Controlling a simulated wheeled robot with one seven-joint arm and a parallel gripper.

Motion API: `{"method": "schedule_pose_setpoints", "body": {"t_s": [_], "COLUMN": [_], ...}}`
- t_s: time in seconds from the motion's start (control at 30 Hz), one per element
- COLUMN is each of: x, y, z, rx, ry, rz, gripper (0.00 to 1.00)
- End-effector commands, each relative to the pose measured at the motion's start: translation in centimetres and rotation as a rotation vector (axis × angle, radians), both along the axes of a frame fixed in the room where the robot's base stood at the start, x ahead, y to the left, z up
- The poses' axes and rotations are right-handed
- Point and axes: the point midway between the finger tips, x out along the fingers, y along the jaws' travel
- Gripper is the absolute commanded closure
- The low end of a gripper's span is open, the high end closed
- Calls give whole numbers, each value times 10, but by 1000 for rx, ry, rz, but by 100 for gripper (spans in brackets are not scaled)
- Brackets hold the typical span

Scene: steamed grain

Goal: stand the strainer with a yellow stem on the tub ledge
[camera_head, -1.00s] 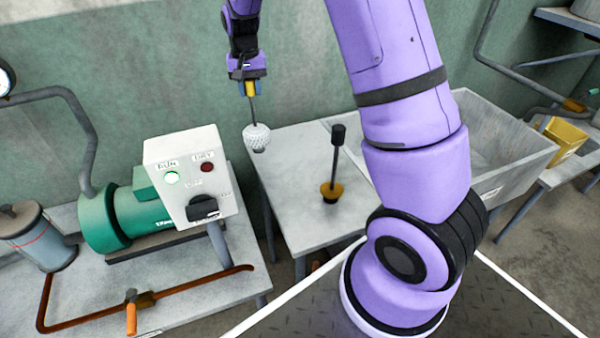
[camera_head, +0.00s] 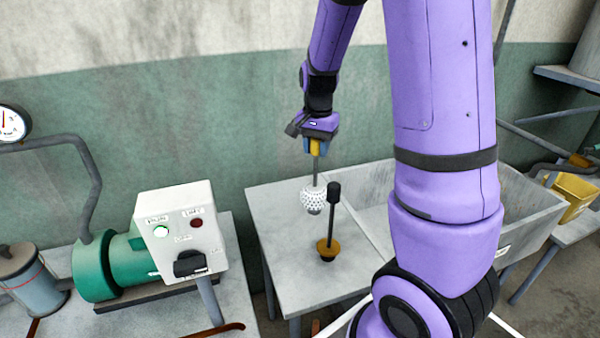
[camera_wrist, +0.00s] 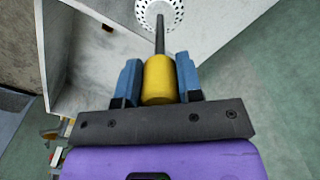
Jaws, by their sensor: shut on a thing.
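The strainer has a white perforated head (camera_head: 312,199), a grey rod and a yellow stem (camera_wrist: 158,82). My gripper (camera_head: 316,147) is shut on the yellow stem; in the wrist view its blue fingers (camera_wrist: 159,72) press the stem from both sides. The strainer hangs upright, head down, over the grey tub ledge (camera_head: 275,215). I cannot tell whether its head touches the ledge. In the wrist view the head (camera_wrist: 156,10) is cut off by the top edge. The tub (camera_head: 525,215) lies right of the ledge, partly hidden by my arm.
A black-handled tool with an orange-yellow base (camera_head: 328,248) stands on the ledge, just in front of the strainer; its black top overlaps the strainer head's edge in the picture. A switch box (camera_head: 185,230) and green motor (camera_head: 110,265) stand left. The ledge's left part is clear.

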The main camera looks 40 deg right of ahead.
Motion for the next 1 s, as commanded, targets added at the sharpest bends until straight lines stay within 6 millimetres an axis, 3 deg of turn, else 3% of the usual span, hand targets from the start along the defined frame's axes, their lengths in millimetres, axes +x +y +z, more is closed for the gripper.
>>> {"method": "schedule_pose_setpoints", "body": {"t_s": [0.3,0.5,0.8,1.0], "x": [75,110,130,129], "y": [-9,-13,-16,-16], "z": [-7,-10,-12,-41], "rx": [-2,0,-1,1], "ry": [-1,-1,0,3], "rz": [1,1,1,0], "gripper": [100,100,100,100]}}
